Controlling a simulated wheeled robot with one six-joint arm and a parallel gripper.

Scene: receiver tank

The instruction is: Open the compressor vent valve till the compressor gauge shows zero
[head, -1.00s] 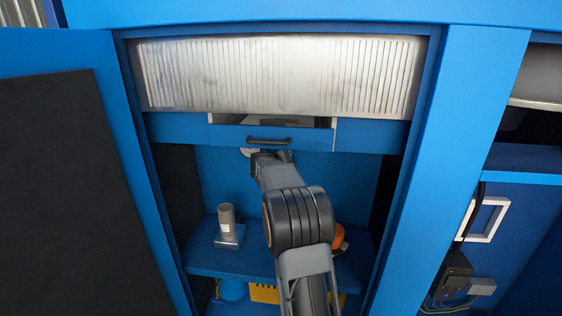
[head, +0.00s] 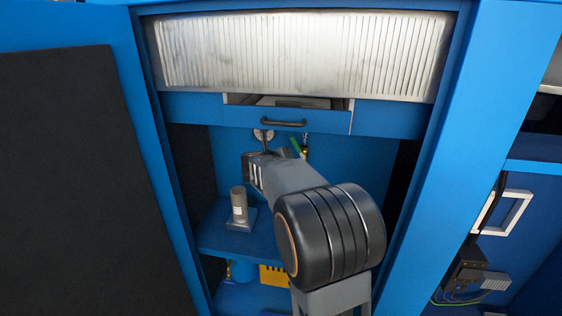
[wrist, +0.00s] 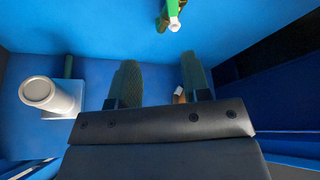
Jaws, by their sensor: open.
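A small valve with a green lever (head: 296,145) and brass fitting shows below the drawer in the head view. In the wrist view the green lever (wrist: 172,10) is at the top edge, with a pale end, beyond my fingertips and apart from them. A round pale gauge (head: 264,134) sits just left of it in the head view, partly covered by my gripper; its reading is too small to tell. I cannot tell whether these belong to the compressor. My gripper (head: 259,153) is inside the cabinet; its fingers (wrist: 160,80) are apart, with nothing held between them.
A blue drawer (head: 235,115) with a black handle (head: 276,122) stands partly open above my gripper. A grey cylinder on a base (head: 239,205) stands on the blue shelf (head: 215,238). An open cabinet door (head: 65,170) is at the left; a blue post (head: 446,170) at the right.

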